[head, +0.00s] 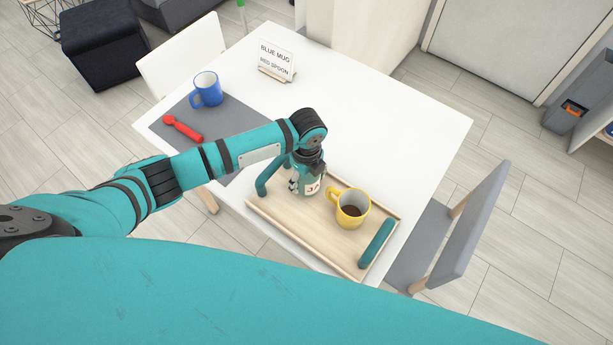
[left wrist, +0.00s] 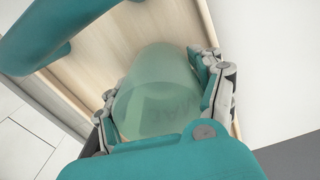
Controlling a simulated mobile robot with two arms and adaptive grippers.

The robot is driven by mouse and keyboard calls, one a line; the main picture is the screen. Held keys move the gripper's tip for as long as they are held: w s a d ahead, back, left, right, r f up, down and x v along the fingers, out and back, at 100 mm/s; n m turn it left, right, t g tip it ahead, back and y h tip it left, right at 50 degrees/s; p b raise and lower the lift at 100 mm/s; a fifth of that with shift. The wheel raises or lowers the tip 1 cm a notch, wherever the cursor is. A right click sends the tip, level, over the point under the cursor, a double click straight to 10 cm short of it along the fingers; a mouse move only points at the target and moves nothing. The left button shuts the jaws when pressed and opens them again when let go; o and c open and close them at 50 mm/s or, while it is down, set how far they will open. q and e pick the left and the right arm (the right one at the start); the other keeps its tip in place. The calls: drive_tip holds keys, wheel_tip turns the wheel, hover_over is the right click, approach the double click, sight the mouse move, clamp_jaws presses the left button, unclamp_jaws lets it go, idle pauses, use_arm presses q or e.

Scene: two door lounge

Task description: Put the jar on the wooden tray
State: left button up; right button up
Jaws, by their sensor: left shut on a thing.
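The wooden tray (head: 290,228) with teal handles lies on the white table near its front edge. My left gripper (head: 304,180) points down over the tray's left part, beside the left handle. It is shut on the jar (head: 311,187), whose pale label with red marks shows in the head view. In the left wrist view, the jar (left wrist: 155,92) is translucent green with faint lettering, between the two fingers, over the tray's wood (left wrist: 95,72). The jar is at or just above the tray surface; I cannot tell if it touches. My right gripper is not in view.
A yellow mug (head: 351,218) with dark contents stands on the tray, right of the jar. A blue mug (head: 207,92) and red spoon (head: 183,129) sit on a grey mat (head: 216,131). A sign (head: 276,63) stands at the back. The table's right side is clear.

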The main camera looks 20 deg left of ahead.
use_arm(q)
drive_tip(key=o, duration=1.3)
drive_tip(key=shift+f, duration=0.1)
drive_tip(key=shift+o, duration=0.2)
wheel_tip(320, 180, up, 12)
drive_tip(key=shift+r+b, duration=0.15)
drive_tip(key=shift+b, duration=0.6)
